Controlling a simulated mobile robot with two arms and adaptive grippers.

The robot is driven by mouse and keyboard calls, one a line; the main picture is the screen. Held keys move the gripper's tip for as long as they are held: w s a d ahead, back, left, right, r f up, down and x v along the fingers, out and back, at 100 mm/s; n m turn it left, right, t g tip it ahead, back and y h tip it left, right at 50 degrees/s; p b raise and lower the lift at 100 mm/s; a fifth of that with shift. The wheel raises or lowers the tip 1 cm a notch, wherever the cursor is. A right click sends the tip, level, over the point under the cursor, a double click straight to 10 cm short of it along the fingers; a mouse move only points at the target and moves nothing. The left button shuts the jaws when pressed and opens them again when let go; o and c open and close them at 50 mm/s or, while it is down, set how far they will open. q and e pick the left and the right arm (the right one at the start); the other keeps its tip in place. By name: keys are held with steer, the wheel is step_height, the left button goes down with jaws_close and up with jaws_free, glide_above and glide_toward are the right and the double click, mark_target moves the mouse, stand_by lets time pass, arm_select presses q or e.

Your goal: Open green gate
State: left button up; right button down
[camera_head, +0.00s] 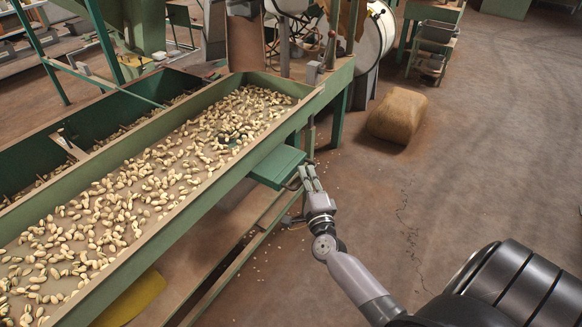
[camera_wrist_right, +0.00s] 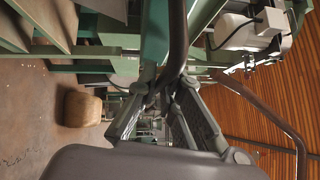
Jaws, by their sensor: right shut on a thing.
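The green gate (camera_head: 277,166) is a flat green plate at the side of the long green trough, below its rim. A thin dark handle (camera_head: 293,184) shows at its outer edge. My right gripper (camera_head: 306,176) is at this edge, with its fingers pointing up at the handle. In the right wrist view, the fingers (camera_wrist_right: 163,97) close in around the lower end of a dark curved bar (camera_wrist_right: 178,40), which looks like the handle. The exact contact is partly hidden between the fingers. My left gripper is not in view.
The trough (camera_head: 164,219) holds many pistachios, and a few lie on the floor below. A tan sack (camera_head: 397,114) lies on the floor beyond the gripper. A white drum (camera_head: 374,38) stands at the back. The floor to the right is mostly clear.

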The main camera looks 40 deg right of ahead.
steer(key=shift+s+d+f, duration=0.1)
steer(key=shift+s+d, duration=0.1)
steer(key=shift+s, duration=0.35)
steer(key=shift+s+d, duration=0.15)
steer(key=shift+s, duration=0.35)
steer(key=c, duration=1.7)
jaws_free()
steer(key=v, duration=1.2)
steer(key=shift+w, duration=0.1)
